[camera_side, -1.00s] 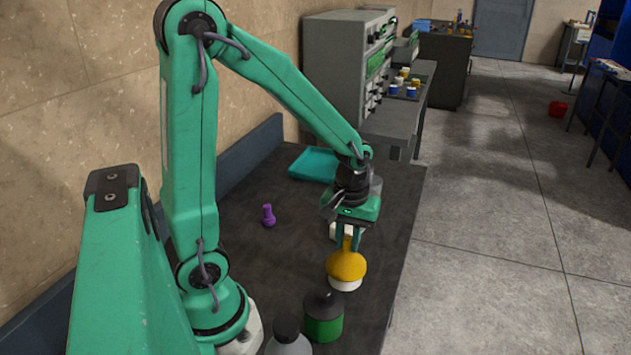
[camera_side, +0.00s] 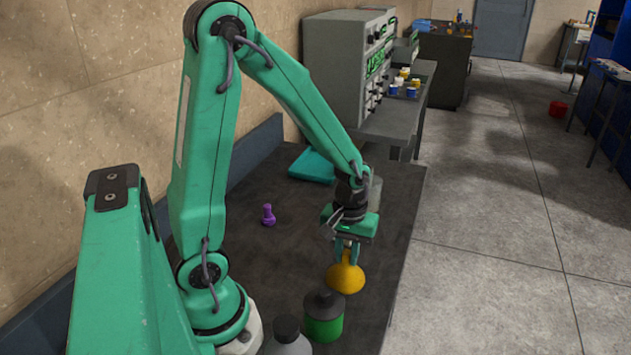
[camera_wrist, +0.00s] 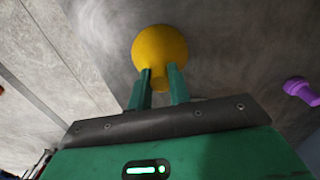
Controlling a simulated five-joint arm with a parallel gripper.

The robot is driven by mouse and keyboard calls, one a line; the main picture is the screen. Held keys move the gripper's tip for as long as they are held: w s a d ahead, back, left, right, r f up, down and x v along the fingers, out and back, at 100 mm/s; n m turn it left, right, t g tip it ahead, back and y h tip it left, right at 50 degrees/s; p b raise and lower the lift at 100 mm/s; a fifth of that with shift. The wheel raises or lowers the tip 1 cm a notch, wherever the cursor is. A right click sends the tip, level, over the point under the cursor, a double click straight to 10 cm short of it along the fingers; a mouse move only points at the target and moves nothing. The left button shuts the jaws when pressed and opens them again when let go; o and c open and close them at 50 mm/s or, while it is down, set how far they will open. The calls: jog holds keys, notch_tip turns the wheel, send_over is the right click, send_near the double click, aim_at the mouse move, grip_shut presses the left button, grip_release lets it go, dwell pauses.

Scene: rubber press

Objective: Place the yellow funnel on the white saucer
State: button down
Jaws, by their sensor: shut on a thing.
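The yellow funnel (camera_side: 346,278) is near the right edge of the dark bench, with its wide end down and its narrow neck up. My gripper (camera_side: 347,258) points down from above and is shut on the neck. The funnel (camera_wrist: 160,50) also shows in the wrist view, with its neck between the two fingertips (camera_wrist: 159,76) and its wide part beyond them. The white saucer cannot be made out now; the funnel hides the spot where white showed beneath it earlier. I cannot tell whether the funnel touches anything below.
A green jar with a dark lid (camera_side: 323,318) stands close in front of the funnel, and a grey bottle (camera_side: 288,340) is nearer the camera. A purple piece (camera_side: 268,215) stands to the left. A teal tray (camera_side: 312,167) lies at the back. The middle of the bench is clear.

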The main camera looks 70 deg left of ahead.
aim_at(344, 265)
jog(key=c, duration=1.3)
grip_release()
jog(key=shift+r, duration=0.15)
notch_tip(344, 265, up, 12)
jog(key=shift+r, duration=0.2)
jog(key=s+d+r+m+t, duration=0.4)
jog(key=s+r+m+t, duration=0.1)
jog(key=m, duration=0.4)
jog(key=shift+s+r+t, duration=0.3)
jog(key=shift+s+r, duration=0.5)
jog(key=shift+s, duration=0.35)
jog(key=shift+d, duration=0.1)
